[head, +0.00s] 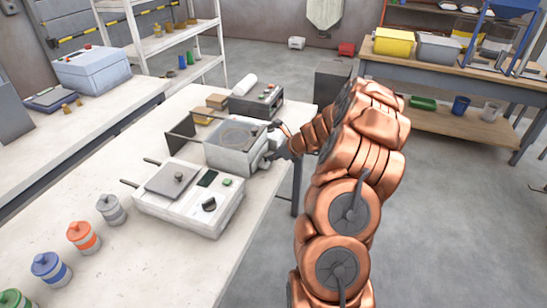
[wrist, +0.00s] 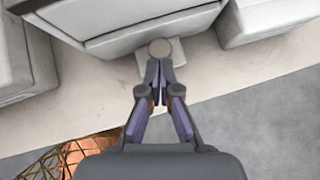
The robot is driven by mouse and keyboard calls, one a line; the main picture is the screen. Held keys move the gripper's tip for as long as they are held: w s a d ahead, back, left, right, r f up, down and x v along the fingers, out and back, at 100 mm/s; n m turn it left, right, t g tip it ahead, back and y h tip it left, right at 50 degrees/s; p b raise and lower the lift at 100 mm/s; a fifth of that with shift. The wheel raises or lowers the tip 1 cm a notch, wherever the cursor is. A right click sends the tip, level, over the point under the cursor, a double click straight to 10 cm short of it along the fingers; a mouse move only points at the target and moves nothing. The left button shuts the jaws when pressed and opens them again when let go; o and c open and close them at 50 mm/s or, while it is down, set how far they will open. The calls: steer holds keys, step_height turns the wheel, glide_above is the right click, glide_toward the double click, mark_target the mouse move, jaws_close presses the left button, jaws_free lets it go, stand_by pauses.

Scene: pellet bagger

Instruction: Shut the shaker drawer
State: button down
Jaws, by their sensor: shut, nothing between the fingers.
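The shaker (head: 228,158) is a pale grey box with a round sieve on top, standing on the white bench in the head view. In the wrist view its grey body (wrist: 130,42) fills the top, and a small pale drawer part (wrist: 178,52) sticks out below its edge with a round grey knob (wrist: 160,47). My gripper (head: 276,150) is at the shaker's right side in the head view. In the wrist view my gripper (wrist: 165,68) is shut and empty, its fingertips right at the knob. I cannot tell whether they touch it. My arm hides part of that side.
A white device with a flat plate (head: 172,181) stands in front of the shaker, and a dark control box (head: 256,101) behind it. Several lidded jars (head: 83,237) line the bench's near left. The bench edge lies under my gripper; open floor is to the right.

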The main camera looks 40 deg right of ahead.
steer(key=shift+a, duration=0.15)
steer(key=shift+s, duration=0.3)
steer(key=s+d+f+b+v, duration=0.1)
steer(key=v, duration=1.1)
steer(key=shift+s+f, duration=0.2)
steer(key=shift+s, duration=0.25)
